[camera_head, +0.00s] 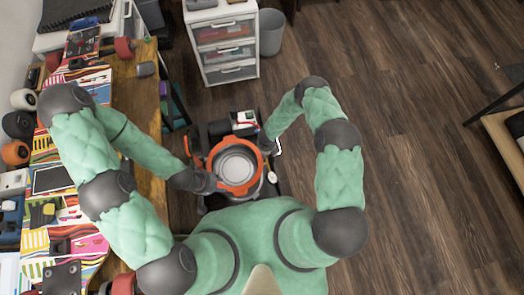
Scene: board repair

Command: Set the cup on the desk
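The desk (140,100) runs along the left side, its wooden top crowded with things. I cannot clearly make out a cup in this view. A small grey object (145,69) stands near the desk's right edge, too small to name. My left gripper (217,186) is past the desk's right edge, above the middle of my body, beside an orange ring. Its fingertips are small and dark, and I cannot tell whether they are open or hold anything. My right gripper (268,146) is to the right of the ring, mostly hidden by its own arm.
A colourful striped covering (45,145), a dark tablet (53,179), several wheels and skateboard parts crowd the desk. A white drawer unit (222,42) and a grey bin (271,32) stand at the back. The wooden floor (410,130) at right is clear up to another table (505,150).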

